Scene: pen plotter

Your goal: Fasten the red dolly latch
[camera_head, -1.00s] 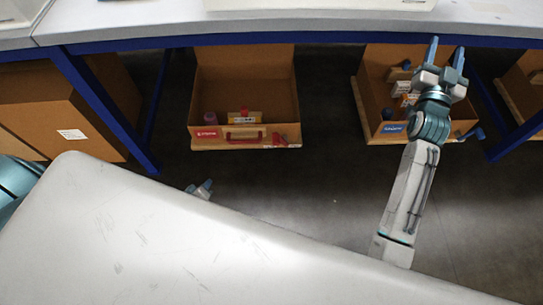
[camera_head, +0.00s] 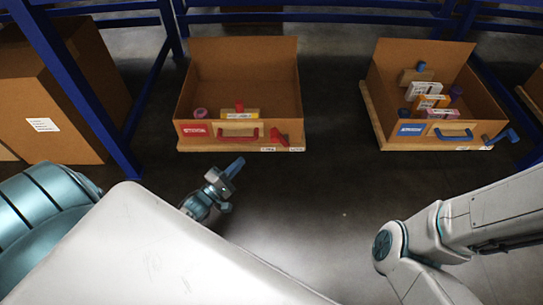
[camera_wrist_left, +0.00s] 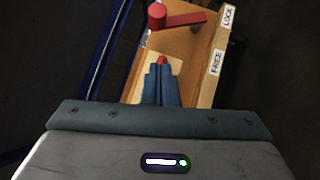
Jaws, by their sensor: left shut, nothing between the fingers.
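The red dolly latch (camera_head: 279,137) is a small lever at the front right corner of the left dolly (camera_head: 215,148). In the left wrist view the latch (camera_wrist_left: 182,20) has a round knob at its left end, and its arm extends right toward the dolly edge, level with the LOCK label (camera_wrist_left: 228,17). The FREE label (camera_wrist_left: 217,61) is lower on that edge. My left gripper (camera_head: 235,166) is in front of the dolly, below and left of the latch, apart from it. Its blue fingers (camera_wrist_left: 161,84) are shut and empty. My right gripper is out of view.
The left dolly carries an open cardboard box (camera_head: 245,82) with a red handle (camera_head: 238,134). A second box (camera_head: 440,88) with a blue latch (camera_head: 502,137) stands to the right. Blue table legs (camera_head: 85,90) stand at left. Dark floor between the boxes is clear.

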